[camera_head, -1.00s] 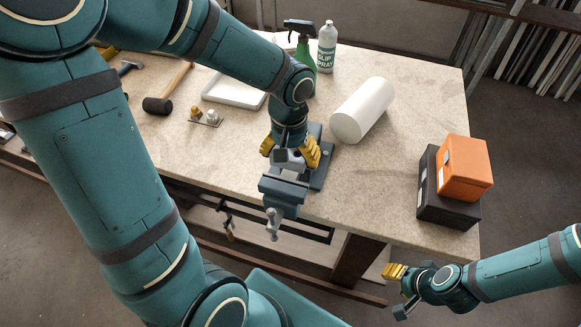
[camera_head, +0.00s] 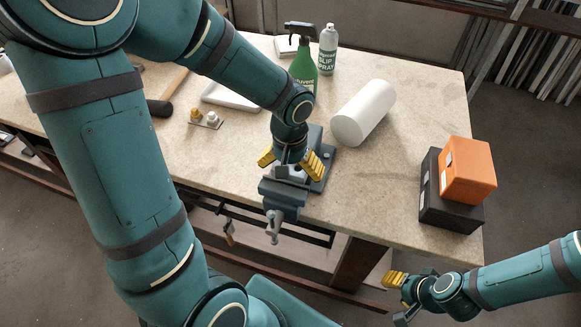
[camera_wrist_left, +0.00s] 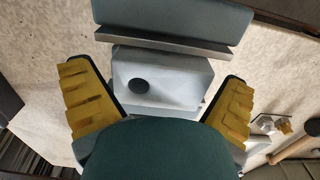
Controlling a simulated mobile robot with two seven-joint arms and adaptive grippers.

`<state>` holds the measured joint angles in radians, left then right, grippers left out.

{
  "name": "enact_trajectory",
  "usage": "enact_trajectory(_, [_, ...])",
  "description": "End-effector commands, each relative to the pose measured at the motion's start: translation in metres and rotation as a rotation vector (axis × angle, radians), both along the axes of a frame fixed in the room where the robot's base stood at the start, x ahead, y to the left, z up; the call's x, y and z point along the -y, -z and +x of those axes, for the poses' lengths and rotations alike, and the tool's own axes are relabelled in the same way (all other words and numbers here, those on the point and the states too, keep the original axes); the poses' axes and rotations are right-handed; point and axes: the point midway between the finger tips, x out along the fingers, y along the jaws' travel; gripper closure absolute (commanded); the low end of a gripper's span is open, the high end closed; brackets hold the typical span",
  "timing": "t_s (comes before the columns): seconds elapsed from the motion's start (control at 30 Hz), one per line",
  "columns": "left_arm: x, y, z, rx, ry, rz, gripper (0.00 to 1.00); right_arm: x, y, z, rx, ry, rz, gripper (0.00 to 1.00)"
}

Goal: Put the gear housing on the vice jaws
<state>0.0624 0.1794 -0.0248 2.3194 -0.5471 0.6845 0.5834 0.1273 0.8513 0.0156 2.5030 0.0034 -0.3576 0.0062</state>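The gear housing (camera_wrist_left: 160,80), a light grey block with a dark round hole, sits at the vice jaws. In the head view it shows as a small pale patch (camera_head: 291,173) below my left gripper. The blue-grey vice (camera_head: 284,201) stands at the table's front edge; one jaw (camera_wrist_left: 172,20) shows behind the housing in the wrist view. My left gripper (camera_head: 290,163) is above the vice, its yellow fingers spread on either side of the housing. The housing's underside and its exact seating are hidden. My right gripper (camera_head: 399,297) is open and empty, off the table's front right.
A white cylinder (camera_head: 363,112) lies right of the vice. An orange box (camera_head: 468,170) rests on a black box (camera_head: 447,211) at the right edge. A green spray bottle (camera_head: 302,68), a spray can (camera_head: 327,50) and a white tray (camera_head: 229,97) stand behind.

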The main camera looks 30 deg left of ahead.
Motion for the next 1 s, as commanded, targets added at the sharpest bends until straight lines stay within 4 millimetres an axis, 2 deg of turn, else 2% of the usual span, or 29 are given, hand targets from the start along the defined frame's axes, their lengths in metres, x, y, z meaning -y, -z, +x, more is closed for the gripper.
enact_trajectory(0.27, [0.0, -0.006, 0.0, 0.001, 0.0, 0.0, 0.0, 0.0, -0.006, 0.001, 0.003, 0.002, 0.0, 0.53])
enact_trajectory(0.37, [-0.001, -0.021, 0.001, 0.004, -0.001, 0.002, 0.0, 0.0, -0.009, 0.002, 0.005, 0.004, -0.001, 0.53])
enact_trajectory(0.7, [-0.001, -0.091, 0.001, 0.005, -0.001, 0.0, 0.0, 0.001, -0.024, 0.008, 0.017, 0.013, -0.004, 0.53])
enact_trajectory(0.83, [-0.001, -0.109, 0.0, 0.002, 0.001, 0.0, 0.0, 0.002, -0.028, 0.009, 0.02, 0.017, -0.005, 0.53])
enact_trajectory(1.0, [-0.001, -0.122, 0.0, 0.001, 0.0, -0.001, 0.0, 0.002, -0.029, 0.01, 0.022, 0.017, -0.005, 0.53])
